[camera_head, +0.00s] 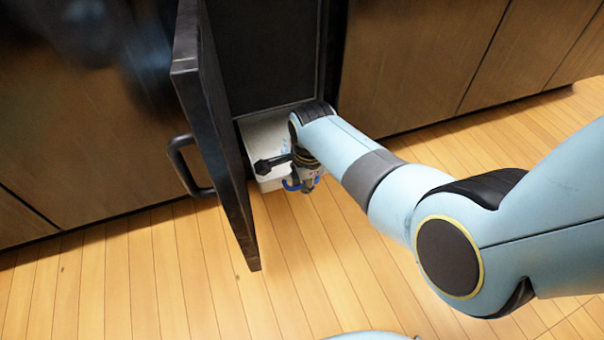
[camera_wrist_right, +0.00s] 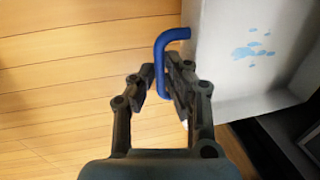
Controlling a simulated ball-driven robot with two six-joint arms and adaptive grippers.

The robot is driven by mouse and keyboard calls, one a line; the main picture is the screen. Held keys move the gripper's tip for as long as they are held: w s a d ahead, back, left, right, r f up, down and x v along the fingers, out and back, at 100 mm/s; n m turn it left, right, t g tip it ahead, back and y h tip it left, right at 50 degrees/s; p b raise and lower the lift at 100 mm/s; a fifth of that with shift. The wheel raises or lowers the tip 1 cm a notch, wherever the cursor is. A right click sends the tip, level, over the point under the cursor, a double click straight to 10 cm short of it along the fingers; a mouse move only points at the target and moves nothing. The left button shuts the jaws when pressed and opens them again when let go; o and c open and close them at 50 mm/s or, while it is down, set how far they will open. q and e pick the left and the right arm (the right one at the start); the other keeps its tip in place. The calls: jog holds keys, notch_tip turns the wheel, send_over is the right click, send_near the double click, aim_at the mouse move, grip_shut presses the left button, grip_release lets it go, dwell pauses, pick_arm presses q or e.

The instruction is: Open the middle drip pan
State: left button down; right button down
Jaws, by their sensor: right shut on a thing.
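The white drip pan (camera_head: 260,130) sticks out low from the dark cabinet opening, behind the open door. Its inside shows in the wrist view (camera_wrist_right: 225,85), with small blue patches on its floor. A blue bar handle (camera_head: 291,186) is on its front; in the wrist view the handle (camera_wrist_right: 160,65) hooks out from the pan's wall. My right gripper (camera_head: 299,182) is at the pan's front and shut on the handle, with its fingers (camera_wrist_right: 158,78) on both sides of the bar. My arm hides part of the pan. My left gripper is out of view.
A dark cabinet door (camera_head: 218,135) with a black handle (camera_head: 186,165) stands open just left of the pan. Brown wooden cabinet fronts (camera_head: 420,60) line both sides. The wooden floor (camera_head: 170,270) in front is clear.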

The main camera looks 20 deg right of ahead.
jog(key=c, duration=1.6)
grip_release()
jog(key=shift+c, duration=0.2)
notch_tip(320, 180, up, 10)
